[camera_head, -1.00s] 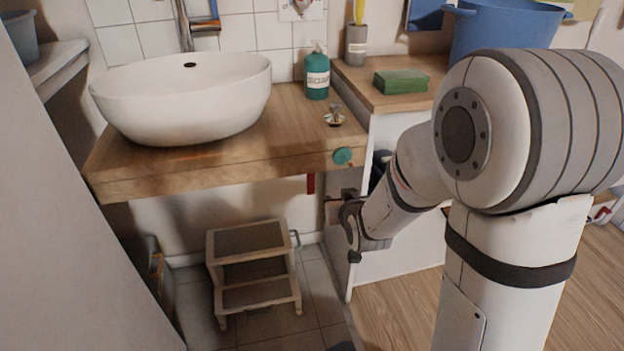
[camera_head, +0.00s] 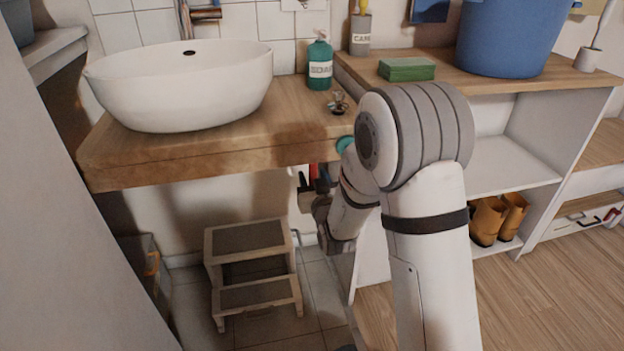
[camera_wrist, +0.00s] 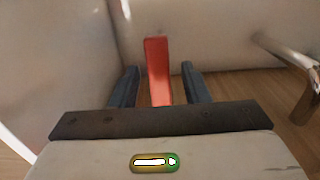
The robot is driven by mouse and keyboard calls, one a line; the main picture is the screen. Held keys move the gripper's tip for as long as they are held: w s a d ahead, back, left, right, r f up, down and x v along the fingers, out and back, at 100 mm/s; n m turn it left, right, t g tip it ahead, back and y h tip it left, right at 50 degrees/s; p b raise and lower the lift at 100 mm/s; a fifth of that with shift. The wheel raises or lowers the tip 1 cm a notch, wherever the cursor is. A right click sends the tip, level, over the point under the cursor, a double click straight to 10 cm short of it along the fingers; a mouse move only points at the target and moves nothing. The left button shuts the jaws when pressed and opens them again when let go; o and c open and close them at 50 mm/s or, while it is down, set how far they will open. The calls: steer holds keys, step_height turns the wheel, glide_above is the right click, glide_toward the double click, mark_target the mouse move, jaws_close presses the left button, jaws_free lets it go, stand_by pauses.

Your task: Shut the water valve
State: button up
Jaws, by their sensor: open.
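The red lever of the water valve (camera_wrist: 157,65) stands upright in the wrist view, between the two dark fingers of my gripper (camera_wrist: 160,86). The fingers are apart, with a visible gap on each side of the lever. How deep it reaches between them is hard to tell. In the head view a small part of the red lever (camera_head: 313,171) shows below the counter's right end. My gripper (camera_head: 312,186) is there too, partly hidden by my own arm. The valve's body is hidden.
The wooden counter (camera_head: 210,155) with a white basin (camera_head: 185,95) lies above my gripper. A step stool (camera_head: 250,250) stands below. A white shelf unit (camera_head: 510,165) is on the right. A curved metal pipe (camera_wrist: 295,70) shows right of the fingers in the wrist view.

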steer(key=shift+w+a, duration=0.15)
steer(key=shift+w, duration=0.35)
steer(key=shift+c, duration=0.2)
jaws_close()
